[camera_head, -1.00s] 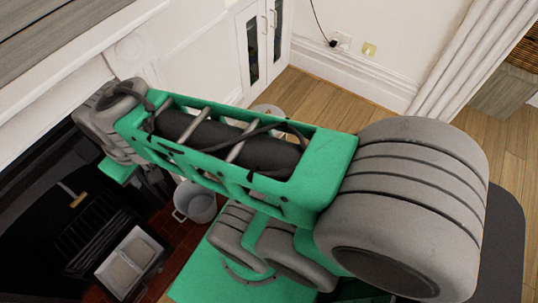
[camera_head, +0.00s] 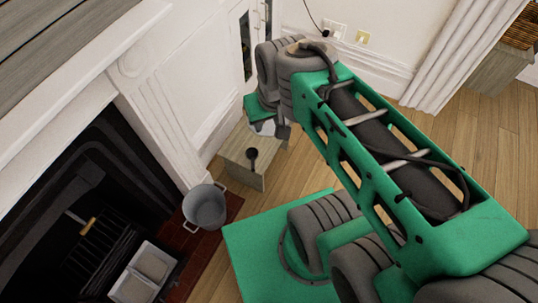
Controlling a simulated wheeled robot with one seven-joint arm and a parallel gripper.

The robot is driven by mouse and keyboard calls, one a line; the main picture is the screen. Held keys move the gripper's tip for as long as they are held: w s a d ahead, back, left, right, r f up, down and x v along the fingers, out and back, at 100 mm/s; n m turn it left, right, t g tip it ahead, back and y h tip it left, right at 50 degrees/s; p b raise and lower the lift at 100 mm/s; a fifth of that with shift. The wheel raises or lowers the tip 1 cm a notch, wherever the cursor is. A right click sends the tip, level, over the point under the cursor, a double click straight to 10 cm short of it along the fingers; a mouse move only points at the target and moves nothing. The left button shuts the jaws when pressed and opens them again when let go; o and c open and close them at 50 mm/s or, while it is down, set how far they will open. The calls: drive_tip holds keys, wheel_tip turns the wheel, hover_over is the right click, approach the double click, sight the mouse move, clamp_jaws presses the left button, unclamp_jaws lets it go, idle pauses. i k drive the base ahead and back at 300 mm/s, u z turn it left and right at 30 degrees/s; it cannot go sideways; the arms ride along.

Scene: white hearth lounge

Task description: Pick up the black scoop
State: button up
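The black scoop (camera_head: 252,155) appears as a small dark shape with a round end and a thin handle. It lies on top of a low wooden box or stool (camera_head: 240,183) beside the white fireplace surround. My arm reaches across the picture from the lower right. Its end, with my gripper (camera_head: 268,128), is over the far part of the wooden box, above and slightly right of the scoop in the picture. The arm's end links hide most of the gripper, and its fingers are too small and covered to read. The scoop looks apart from it.
A grey metal bucket (camera_head: 205,207) stands on the red brick hearth (camera_head: 196,250), close to the box. A white wall and cabinet rise behind. Wood floor is free to the right.

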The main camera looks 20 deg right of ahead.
sight(251, 152)
drive_tip(key=u, duration=2.25)
drive_tip(key=k, duration=1.3)
drive_tip(key=i, duration=0.5)
drive_tip(key=z, duration=0.05)
